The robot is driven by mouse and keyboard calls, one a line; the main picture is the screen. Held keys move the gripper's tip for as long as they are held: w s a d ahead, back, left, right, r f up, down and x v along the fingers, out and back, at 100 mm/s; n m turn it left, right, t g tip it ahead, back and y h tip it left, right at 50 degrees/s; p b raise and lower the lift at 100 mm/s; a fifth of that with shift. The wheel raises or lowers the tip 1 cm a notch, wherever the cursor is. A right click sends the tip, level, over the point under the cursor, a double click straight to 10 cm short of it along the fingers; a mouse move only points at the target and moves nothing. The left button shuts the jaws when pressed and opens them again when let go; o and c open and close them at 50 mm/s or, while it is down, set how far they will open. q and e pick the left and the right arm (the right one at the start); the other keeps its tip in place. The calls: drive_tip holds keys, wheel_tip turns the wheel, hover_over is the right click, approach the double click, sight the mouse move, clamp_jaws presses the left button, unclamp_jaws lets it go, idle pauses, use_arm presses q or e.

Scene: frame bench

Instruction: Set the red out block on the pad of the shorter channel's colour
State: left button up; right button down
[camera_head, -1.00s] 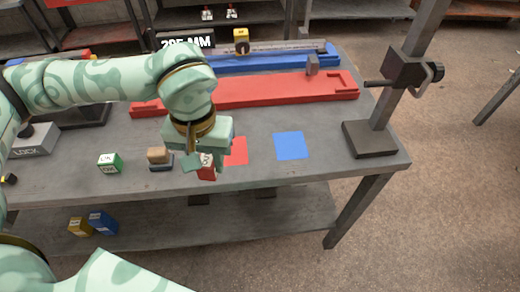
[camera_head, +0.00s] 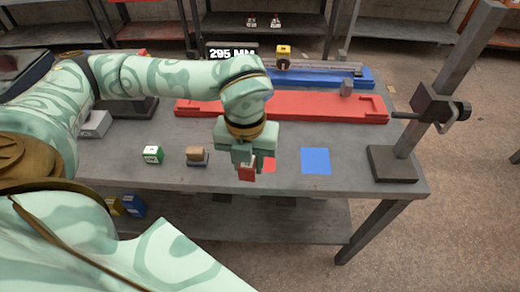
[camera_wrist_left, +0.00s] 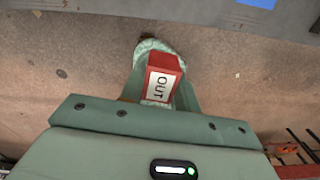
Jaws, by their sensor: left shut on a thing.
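My left gripper (camera_head: 246,163) is shut on the red out block (camera_head: 247,174), near the bench's front edge. In the left wrist view the block (camera_wrist_left: 165,64) sits between the fingers, its white OUT label showing, with floor behind it. The red pad (camera_head: 269,164) lies just right of the gripper, partly hidden by it. The blue pad (camera_head: 315,161) lies bare farther right. The red channel (camera_head: 300,106) lies across the bench behind the gripper. The blue channel (camera_head: 359,79) lies behind that, its left end hidden by my arm, so I cannot compare full lengths. My right gripper is not in view.
A green block (camera_head: 152,155) and a tan block (camera_head: 197,153) on a dark base stand to the left. A post with a clamp (camera_head: 437,105) stands at the right end. A yellow tape measure (camera_head: 284,54) and a "295 MM" sign (camera_head: 232,53) are at the back.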

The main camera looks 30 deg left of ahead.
use_arm(q)
drive_tip(key=shift+a+n, duration=0.1)
drive_tip(key=shift+n, duration=0.4)
drive_tip(key=w+a+f+b, duration=0.1)
drive_tip(key=w+f, duration=0.2)
drive_tip(key=w, duration=0.1)
drive_tip(key=w+a+f+b, duration=0.1)
drive_tip(key=w+a+f, duration=0.1)
drive_tip(key=w+f, duration=0.1)
drive_tip(key=w+a+f+b, duration=0.1)
drive_tip(key=w+a+f, duration=0.1)
drive_tip(key=w, duration=0.3)
drive_tip(key=shift+w+a+f, duration=0.1)
drive_tip(key=shift+f, duration=0.5)
drive_tip(key=shift+w+a+f+b, duration=0.1)
drive_tip(key=shift+w+f+b, duration=0.1)
drive_tip(key=shift+f+b, duration=0.1)
wheel_tip(320, 180, down, 3)
drive_tip(key=shift+w+f+b, duration=0.1)
drive_tip(key=shift+f+b, duration=0.1)
drive_tip(key=shift+b, duration=0.45)
drive_tip(key=shift+r, duration=0.1)
drive_tip(key=o, duration=1.1)
